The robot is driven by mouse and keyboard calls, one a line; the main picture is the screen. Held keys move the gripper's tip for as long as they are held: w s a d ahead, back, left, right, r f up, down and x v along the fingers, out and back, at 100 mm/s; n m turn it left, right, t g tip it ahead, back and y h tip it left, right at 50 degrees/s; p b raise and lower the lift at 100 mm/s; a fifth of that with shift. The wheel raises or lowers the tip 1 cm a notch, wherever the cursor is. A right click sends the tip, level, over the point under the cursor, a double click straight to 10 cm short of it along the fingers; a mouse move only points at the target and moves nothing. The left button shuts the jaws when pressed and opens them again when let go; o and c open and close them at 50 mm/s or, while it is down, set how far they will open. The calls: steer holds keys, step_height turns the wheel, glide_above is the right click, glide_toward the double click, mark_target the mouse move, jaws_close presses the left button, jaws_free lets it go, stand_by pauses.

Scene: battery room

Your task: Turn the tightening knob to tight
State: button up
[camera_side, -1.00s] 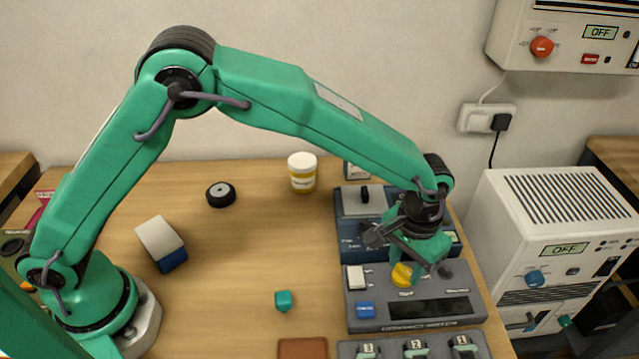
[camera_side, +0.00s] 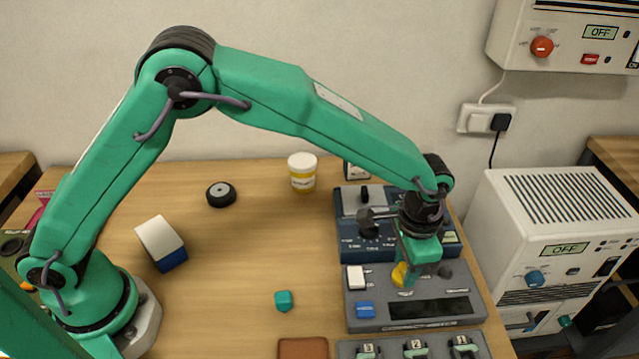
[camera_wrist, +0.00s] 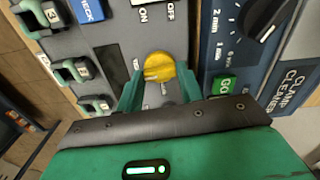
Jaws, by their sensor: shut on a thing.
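A yellow knob (camera_side: 399,274) stands on the grey panel unit (camera_side: 359,321) at the right of the bench. In the wrist view the yellow knob (camera_wrist: 160,67) sits between the two green fingers of my gripper (camera_wrist: 158,84). My gripper (camera_side: 404,272) points down and is shut on this knob, hiding part of it in the side view. The small labels around the knob are partly covered and too blurred to read, so its setting is unclear.
A blue unit (camera_side: 348,245) with a black dial (camera_side: 369,226) stands behind the grey panel. The panel carries a white switch (camera_side: 356,276) and a blue button (camera_side: 365,310). Several numbered clamps lie in front. The bench middle holds a small teal block (camera_side: 283,300).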

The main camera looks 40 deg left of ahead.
mark_target(405, 270)
steer(key=shift+r, duration=0.1)
steer(key=o, duration=1)
steer(key=shift+r, duration=3.85)
